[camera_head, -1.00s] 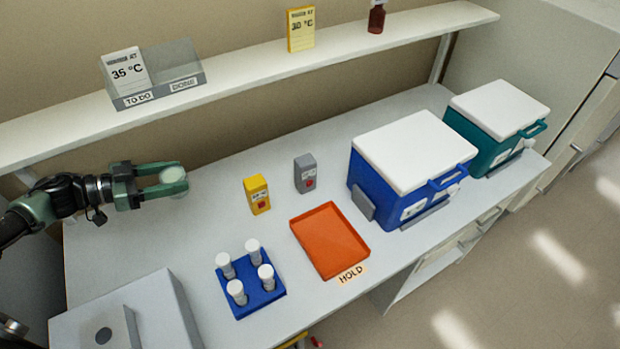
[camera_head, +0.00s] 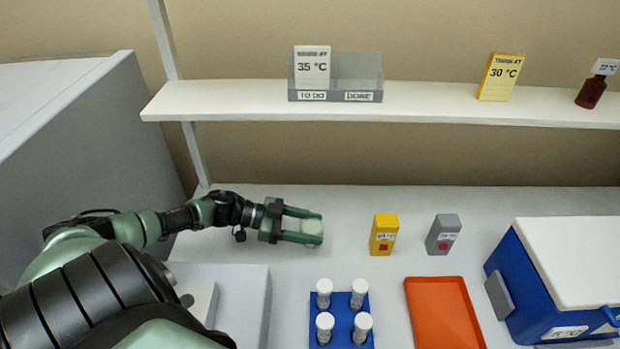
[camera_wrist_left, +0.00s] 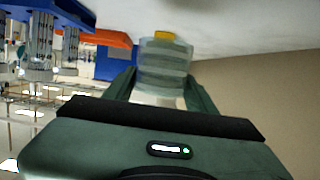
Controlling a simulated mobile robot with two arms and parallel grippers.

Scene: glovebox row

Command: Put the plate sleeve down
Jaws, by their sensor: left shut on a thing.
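The plate sleeve (camera_head: 311,228) is a pale, translucent stack held between the fingers of my left gripper (camera_head: 304,228) in the head view. In the left wrist view the sleeve (camera_wrist_left: 165,65) shows as stacked clear plates between the two green fingers (camera_wrist_left: 163,88). The left gripper is shut on it, over the back left part of the bench (camera_head: 240,258). Whether the sleeve touches the bench top cannot be told. My right gripper is not in view.
A blue rack (camera_head: 342,335) with several white-capped tubes stands in front. Yellow (camera_head: 383,235) and grey (camera_head: 443,234) timers, an orange tray (camera_head: 443,315) and a blue cooler box (camera_head: 560,275) stand to the right. A shelf (camera_head: 430,103) runs above the bench.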

